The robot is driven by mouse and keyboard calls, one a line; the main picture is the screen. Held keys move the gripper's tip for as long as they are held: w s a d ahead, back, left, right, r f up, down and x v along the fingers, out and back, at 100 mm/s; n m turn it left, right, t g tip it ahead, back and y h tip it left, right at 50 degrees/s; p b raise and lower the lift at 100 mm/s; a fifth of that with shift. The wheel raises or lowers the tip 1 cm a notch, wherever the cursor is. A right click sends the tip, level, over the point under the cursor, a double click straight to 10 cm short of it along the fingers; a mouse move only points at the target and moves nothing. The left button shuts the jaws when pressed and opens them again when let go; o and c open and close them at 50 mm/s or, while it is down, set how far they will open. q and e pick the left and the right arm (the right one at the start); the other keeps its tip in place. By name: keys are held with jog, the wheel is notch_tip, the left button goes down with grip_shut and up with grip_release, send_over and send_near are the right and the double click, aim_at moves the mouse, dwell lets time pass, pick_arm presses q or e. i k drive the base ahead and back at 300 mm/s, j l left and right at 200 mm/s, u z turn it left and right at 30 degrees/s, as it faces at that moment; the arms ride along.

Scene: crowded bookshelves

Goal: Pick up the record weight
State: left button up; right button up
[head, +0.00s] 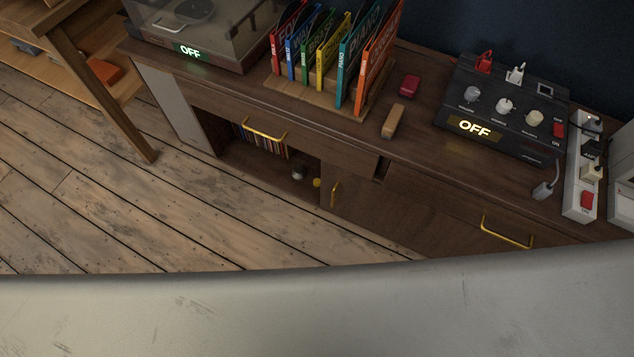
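I cannot tell for sure which thing is the record weight. A small greyish round object (298,172) sits inside the open cabinet compartment, in shadow. A small yellow round object (317,183) is just to its right, near the compartment's right side. Both are too small and dark to make out well. On the cabinet top are a small red object (410,86) and a tan block (392,121), right of the record rack. Neither of my grippers is in view.
The wooden cabinet (300,127) holds a turntable with a clear cover (205,40), coloured record sleeves (340,60), a black amplifier reading OFF (505,105) and a white power strip (580,170). A table leg (125,120) stands at left. The plank floor (130,210) is clear.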

aim_at(299, 172)
jog(key=i+j+z, duration=0.1)
jog(key=i+j, duration=0.15)
jog(key=i+j+z, duration=0.1)
jog(key=j, duration=0.35)
jog(key=i+j+z, duration=0.1)
jog(key=i+j, duration=0.4)
jog(key=j, duration=0.25)
jog(key=i+j+z, duration=0.15)
jog(key=j, duration=0.25)
jog(key=i+l, duration=0.05)
